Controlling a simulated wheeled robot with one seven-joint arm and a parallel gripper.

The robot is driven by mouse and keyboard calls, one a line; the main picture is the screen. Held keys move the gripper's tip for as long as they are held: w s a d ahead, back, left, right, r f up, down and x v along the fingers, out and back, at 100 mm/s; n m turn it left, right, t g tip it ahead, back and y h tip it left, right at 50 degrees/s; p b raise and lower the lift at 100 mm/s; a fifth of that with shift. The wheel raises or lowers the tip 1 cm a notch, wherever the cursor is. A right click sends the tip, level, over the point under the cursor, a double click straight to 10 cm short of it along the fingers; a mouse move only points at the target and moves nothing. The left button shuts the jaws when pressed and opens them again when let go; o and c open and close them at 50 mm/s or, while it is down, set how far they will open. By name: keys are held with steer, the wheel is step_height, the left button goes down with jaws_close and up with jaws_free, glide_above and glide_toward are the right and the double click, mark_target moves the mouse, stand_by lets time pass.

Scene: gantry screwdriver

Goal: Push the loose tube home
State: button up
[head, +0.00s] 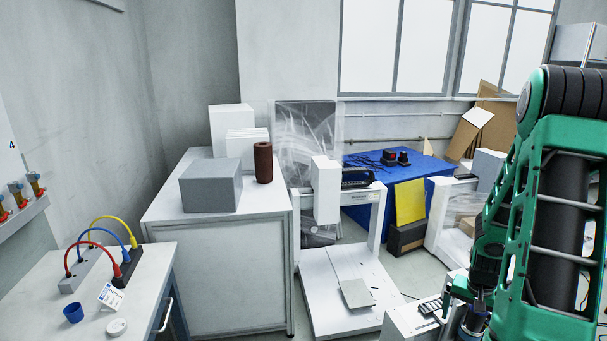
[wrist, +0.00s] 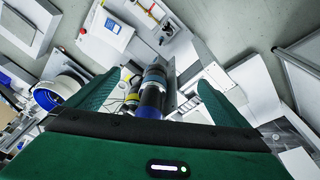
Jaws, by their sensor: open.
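Three arched tubes, a red tube (head: 90,230), a blue tube (head: 103,233) and a yellow tube (head: 112,219), run between a grey block (head: 78,277) and a dark block (head: 127,270) on the left bench. At this size I cannot tell which end is loose. My gripper (wrist: 158,80) is open in the wrist view, its green fingers spread. A black and blue cylinder (wrist: 153,92) shows between them; I cannot tell whether it is touched. The tubes are not clear in the wrist view. My arm is at the right of the head view, far from the tubes.
The left bench (head: 50,325) also bears a blue cup (head: 73,313), a small card (head: 112,296) and a white round disc (head: 117,327). A white cabinet (head: 225,275) with boxes and a brown cylinder (head: 263,162) stands behind. A white gantry frame (head: 325,190) stands mid-picture.

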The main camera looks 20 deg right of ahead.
steer(key=s+a+r+n, duration=0.1)
steer(key=s+a+r, duration=0.1)
steer(key=a+r, duration=0.55)
steer(key=s+a+r+n, duration=0.2)
steer(key=s+a+r, duration=0.15)
steer(key=r, duration=0.65)
steer(key=s+a+r+n+y, duration=0.2)
steer(key=s+a+r, duration=0.5)
steer(key=a, duration=0.5)
steer(key=shift+s+r+g, duration=0.2)
steer(key=shift+s+g, duration=0.1)
steer(key=shift+s, duration=0.8)
